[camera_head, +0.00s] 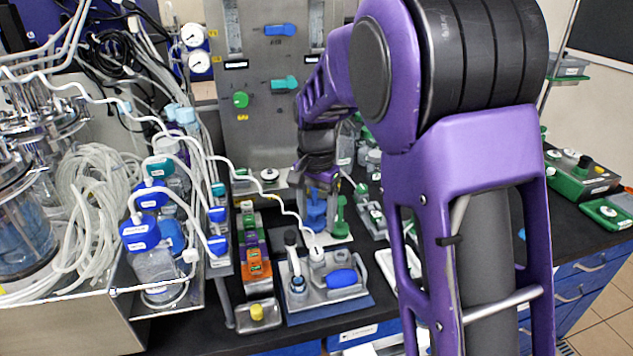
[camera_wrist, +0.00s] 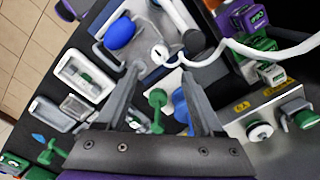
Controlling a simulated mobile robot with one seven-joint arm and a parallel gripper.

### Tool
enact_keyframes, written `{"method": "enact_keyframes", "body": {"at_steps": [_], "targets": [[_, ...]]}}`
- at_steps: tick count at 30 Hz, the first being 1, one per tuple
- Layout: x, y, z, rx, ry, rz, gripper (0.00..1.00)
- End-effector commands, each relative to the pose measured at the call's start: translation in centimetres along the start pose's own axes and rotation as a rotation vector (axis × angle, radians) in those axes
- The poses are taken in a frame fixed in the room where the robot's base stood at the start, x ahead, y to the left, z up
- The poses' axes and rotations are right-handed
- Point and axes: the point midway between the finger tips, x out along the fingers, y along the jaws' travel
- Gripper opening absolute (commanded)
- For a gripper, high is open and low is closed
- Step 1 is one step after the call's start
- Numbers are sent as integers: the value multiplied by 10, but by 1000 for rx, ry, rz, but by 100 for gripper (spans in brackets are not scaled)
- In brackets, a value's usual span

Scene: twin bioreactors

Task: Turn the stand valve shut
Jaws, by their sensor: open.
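My gripper (camera_head: 319,192) reaches down over the bench in the head view. In the wrist view my gripper (camera_wrist: 162,62) has its two grey fingers spread apart, with nothing clasped between them. A blue handle-like part (camera_head: 316,212) stands just below the fingers in the head view. It also shows between the fingers in the wrist view (camera_wrist: 182,104), close to the right finger. A green handle (camera_head: 340,218) stands beside it, and it too shows between the fingers in the wrist view (camera_wrist: 157,101). I cannot tell for sure which of these is the stand valve. The arm partly hides this area.
A white tube crosses close by. A steel panel (camera_head: 262,110) with green and blue knobs stands behind. White trays (camera_wrist: 88,75) lie left in the wrist view.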

Motion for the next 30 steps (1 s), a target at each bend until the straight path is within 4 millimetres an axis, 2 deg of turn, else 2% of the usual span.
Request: {"method": "enact_keyframes", "body": {"at_steps": [1,6,12,30], "targets": [[-15,-1,-1,0,3,-3,69],[-51,-1,-1,0,3,-2,69],[-75,0,0,0,1,-1,69],[-84,-4,-2,8,5,-37,69]]}}
